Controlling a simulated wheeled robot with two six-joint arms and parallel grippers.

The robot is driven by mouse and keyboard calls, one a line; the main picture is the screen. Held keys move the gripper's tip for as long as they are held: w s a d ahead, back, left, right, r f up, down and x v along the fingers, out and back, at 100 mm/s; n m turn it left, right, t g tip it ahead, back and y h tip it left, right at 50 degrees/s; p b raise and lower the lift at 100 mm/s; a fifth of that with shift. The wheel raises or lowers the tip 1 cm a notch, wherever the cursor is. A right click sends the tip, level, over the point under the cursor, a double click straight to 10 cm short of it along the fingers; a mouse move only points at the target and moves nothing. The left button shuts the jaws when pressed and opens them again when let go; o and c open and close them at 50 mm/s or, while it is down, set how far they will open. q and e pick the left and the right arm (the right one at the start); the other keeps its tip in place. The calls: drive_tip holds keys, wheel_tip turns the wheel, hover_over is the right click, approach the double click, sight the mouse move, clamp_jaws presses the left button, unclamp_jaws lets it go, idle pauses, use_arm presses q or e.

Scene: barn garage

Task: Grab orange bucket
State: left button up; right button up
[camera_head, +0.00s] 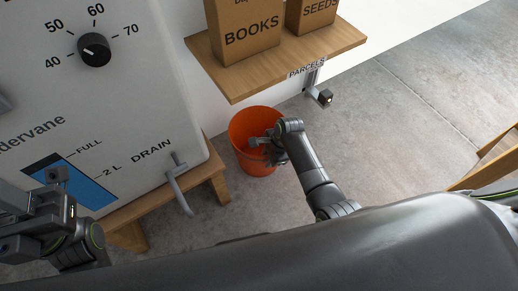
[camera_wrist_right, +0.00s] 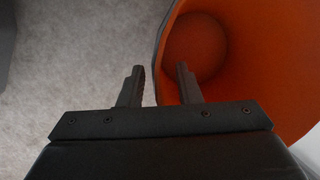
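The orange bucket (camera_head: 243,122) stands upright on the grey floor, below a wooden shelf and beside the washer-like machine's wooden stand. My right gripper (camera_head: 262,146) is over the bucket's near right side and hides part of it. In the right wrist view the bucket (camera_wrist_right: 235,70) fills the right side. There my right gripper (camera_wrist_right: 160,85) is open, with one finger over the bucket's inside and the other outside. The bucket's wall lies between the fingers, and I see no contact. My left gripper (camera_head: 58,190) is at the lower left; its opening is unclear.
The wooden shelf (camera_head: 300,62) holds a BOOKS box (camera_head: 245,35) and a SEEDS box (camera_head: 312,14). The white machine (camera_head: 130,110) has a drain lever (camera_head: 178,185) and wooden stand (camera_head: 203,178). A wooden piece (camera_head: 490,160) is at far right. Floor right of the bucket is clear.

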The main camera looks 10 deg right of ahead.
drive_tip(key=shift+c, duration=0.2)
clamp_jaws()
drive_tip(key=shift+w+r, duration=0.1)
drive_tip(key=shift+r, duration=0.05)
idle(1.1)
